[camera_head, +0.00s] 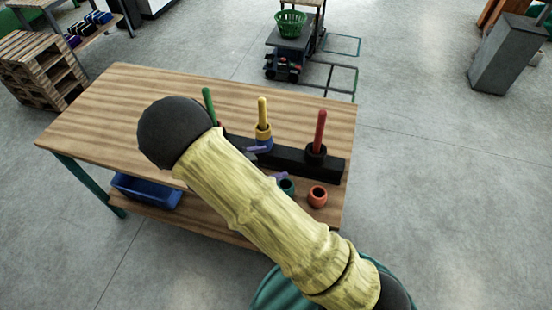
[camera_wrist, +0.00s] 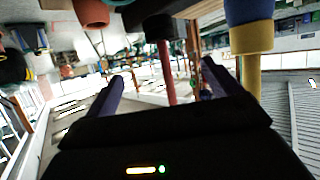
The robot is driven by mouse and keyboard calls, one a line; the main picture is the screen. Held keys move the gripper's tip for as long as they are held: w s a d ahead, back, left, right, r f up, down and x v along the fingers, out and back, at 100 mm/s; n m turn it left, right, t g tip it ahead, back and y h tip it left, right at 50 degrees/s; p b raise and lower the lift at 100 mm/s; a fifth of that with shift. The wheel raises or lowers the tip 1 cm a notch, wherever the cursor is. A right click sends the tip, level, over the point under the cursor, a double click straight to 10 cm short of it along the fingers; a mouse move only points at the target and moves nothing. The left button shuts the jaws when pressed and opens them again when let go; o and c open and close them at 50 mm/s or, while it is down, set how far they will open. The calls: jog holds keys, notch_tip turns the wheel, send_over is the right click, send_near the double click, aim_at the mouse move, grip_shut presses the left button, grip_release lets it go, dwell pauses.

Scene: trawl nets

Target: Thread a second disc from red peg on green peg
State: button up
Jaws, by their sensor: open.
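The red peg (camera_head: 320,130) stands at the right end of a black base, with dark disc material (camera_head: 316,151) around its foot. The green peg (camera_head: 208,102) stands at the left end; my arm hides its foot. The yellow peg (camera_head: 262,112) between them carries a yellow disc (camera_head: 264,132), with a blue one below it in the wrist view (camera_wrist: 248,11). In the inverted wrist view, the red peg (camera_wrist: 167,75) appears between the fingers (camera_wrist: 163,72), apart from both.
A loose orange disc (camera_head: 317,196) and a dark green disc (camera_head: 287,187) lie on the table (camera_head: 110,115) in front of the base. A blue bin (camera_head: 147,190) sits on the shelf below. The table's left side is clear. My arm covers the middle.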

aim_at(309, 153)
jog(key=p+x, duration=0.3)
jog(key=x, duration=1.4)
jog(key=shift+d, duration=0.25)
jog(key=shift+c, duration=0.2)
jog(key=c, duration=1)
jog(key=shift+o, duration=1)
jog(key=c, duration=0.3)
notch_tip(309, 153, up, 22)
jog(key=p, duration=1.5)
jog(key=shift+f, duration=0.15)
